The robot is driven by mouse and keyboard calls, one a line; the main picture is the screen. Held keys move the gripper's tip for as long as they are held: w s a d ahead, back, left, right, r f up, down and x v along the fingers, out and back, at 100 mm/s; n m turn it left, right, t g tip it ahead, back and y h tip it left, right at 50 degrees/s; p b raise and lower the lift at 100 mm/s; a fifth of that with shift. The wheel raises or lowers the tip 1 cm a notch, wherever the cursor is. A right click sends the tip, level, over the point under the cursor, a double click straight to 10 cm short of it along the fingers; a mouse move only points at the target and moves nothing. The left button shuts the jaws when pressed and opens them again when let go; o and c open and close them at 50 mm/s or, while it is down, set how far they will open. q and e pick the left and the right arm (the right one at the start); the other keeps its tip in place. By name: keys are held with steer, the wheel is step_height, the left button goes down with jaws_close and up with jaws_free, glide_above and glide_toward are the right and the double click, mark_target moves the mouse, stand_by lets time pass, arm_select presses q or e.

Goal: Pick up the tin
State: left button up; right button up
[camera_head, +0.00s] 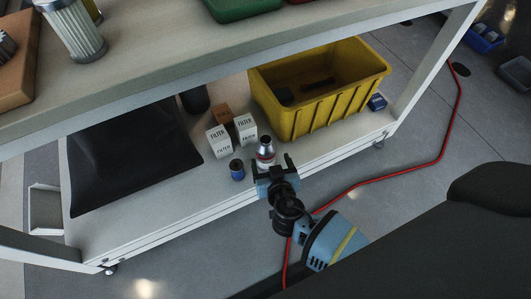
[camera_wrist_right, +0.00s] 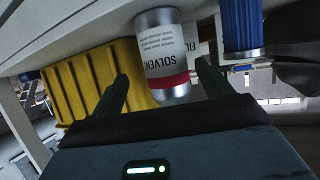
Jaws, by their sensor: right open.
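The tin (camera_head: 265,148) is a small silver can with a white label and a red band, standing on the lower shelf near its front edge. In the right wrist view the tin (camera_wrist_right: 162,58) shows the word SOLVENT and sits between and beyond the two fingers. My right gripper (camera_head: 272,163) is open at the near side of the tin. In the right wrist view, the open fingers (camera_wrist_right: 163,82) have a gap on either side of the tin. The gripper hides the lower part of the tin in the head view. My left gripper is not in view.
A blue can (camera_head: 237,169) stands just left of the tin. White filter boxes (camera_head: 218,141) and a brown box (camera_head: 222,114) are behind it. The upper shelf (camera_head: 180,70) overhangs.

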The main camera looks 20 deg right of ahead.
mark_target(267, 161)
steer(key=x, duration=0.1)
steer(key=b+x, duration=0.1)
steer(key=x, duration=0.2)
steer(key=shift+w+a+f+b, duration=0.2)
steer(key=shift+w+a+b, duration=0.1)
steer(key=shift+b, duration=0.1)
steer(key=shift+w+d, duration=0.1)
steer(key=shift+w, duration=0.15)
steer(key=c, duration=1.2)
